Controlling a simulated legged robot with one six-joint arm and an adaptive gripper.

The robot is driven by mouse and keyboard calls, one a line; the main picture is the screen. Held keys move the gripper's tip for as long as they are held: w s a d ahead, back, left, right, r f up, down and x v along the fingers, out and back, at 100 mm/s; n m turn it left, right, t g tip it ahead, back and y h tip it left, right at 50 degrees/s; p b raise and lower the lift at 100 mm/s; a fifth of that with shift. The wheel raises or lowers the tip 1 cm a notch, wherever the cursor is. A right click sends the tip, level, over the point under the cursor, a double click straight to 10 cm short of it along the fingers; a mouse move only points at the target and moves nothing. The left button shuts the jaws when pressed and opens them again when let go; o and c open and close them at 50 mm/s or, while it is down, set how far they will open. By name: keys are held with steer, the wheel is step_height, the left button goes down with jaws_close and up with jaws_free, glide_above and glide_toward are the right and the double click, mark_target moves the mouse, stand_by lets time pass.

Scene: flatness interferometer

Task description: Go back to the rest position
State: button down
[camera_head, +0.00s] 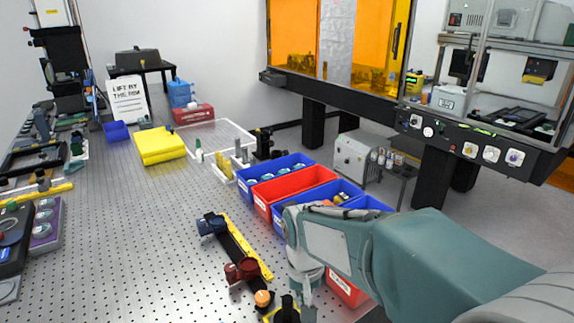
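My arm comes in from the lower right, grey-green, and bends down at a pale wrist over the table. My gripper (306,298) hangs below the wrist near the bottom edge of the picture. Its fingers are small and partly cut off, so I cannot tell whether it is open or holds anything. Beside it on the left is a dark rail (236,250) with a blue mount (211,224) and a dark red mount (243,270). An orange ball-like knob (263,298) sits close to the gripper.
Blue and red bins (296,186) stand behind my wrist, partly hidden by the arm. A yellow block (159,146) lies farther back on the perforated table (120,230). A purple box (47,222) and dark equipment line the left edge. The table's middle left is clear.

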steer(key=s+d+r+t, duration=0.5)
steer(key=s+d+r, duration=0.3)
steer(key=s+d, duration=0.4)
steer(key=shift+s+r+m+t, duration=0.3)
steer(key=shift+s+m, duration=0.1)
steer(key=shift+s, duration=0.3)
steer(key=shift+d, duration=0.1)
stand_by(0.3)
